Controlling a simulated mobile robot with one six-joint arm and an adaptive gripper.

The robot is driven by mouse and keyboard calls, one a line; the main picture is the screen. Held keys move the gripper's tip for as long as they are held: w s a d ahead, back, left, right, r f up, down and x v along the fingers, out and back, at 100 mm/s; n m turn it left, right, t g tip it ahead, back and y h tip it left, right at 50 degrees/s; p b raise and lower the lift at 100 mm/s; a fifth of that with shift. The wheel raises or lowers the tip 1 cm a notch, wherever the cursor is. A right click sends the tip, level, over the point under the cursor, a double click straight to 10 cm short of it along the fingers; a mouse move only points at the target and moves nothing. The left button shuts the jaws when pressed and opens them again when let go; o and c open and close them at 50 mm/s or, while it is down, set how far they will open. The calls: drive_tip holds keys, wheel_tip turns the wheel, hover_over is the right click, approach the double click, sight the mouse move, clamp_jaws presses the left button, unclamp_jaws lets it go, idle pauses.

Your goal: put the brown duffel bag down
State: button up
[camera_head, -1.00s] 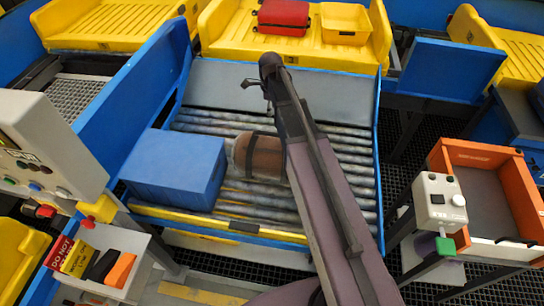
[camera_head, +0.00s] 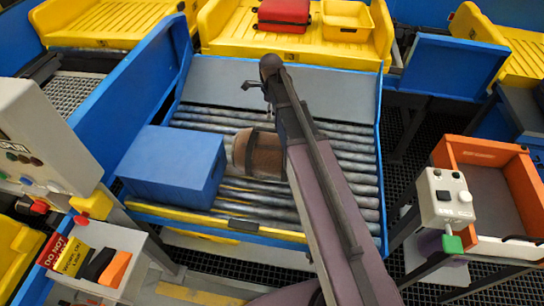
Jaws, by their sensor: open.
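The brown duffel bag (camera_head: 260,154) lies on the grey rollers (camera_head: 350,165) of the conveyor section, just right of a blue box (camera_head: 178,165). Its right end is hidden behind my arm. My gripper (camera_head: 254,87) shows at the far end of my arm, above and beyond the bag, with its fingers pointing left. It is open and empty, and it looks apart from the bag.
Blue side walls (camera_head: 125,110) and a yellow front edge (camera_head: 225,222) bound the rollers. Yellow trays behind carry a red suitcase (camera_head: 284,15) and a yellow bin (camera_head: 345,20). An orange tray (camera_head: 485,152) and a button box (camera_head: 447,197) stand right. Rollers right of my arm are clear.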

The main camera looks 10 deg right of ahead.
drive_tip(key=b, duration=0.5)
hover_over(272, 131)
drive_tip(key=w, duration=0.1)
drive_tip(key=shift+f, duration=2.6)
drive_tip(key=shift+s+f+b, duration=0.15)
drive_tip(key=shift+f+b, duration=2.3)
drive_tip(key=shift+f, duration=0.15)
drive_tip(key=shift+f, duration=0.25)
clamp_jaws()
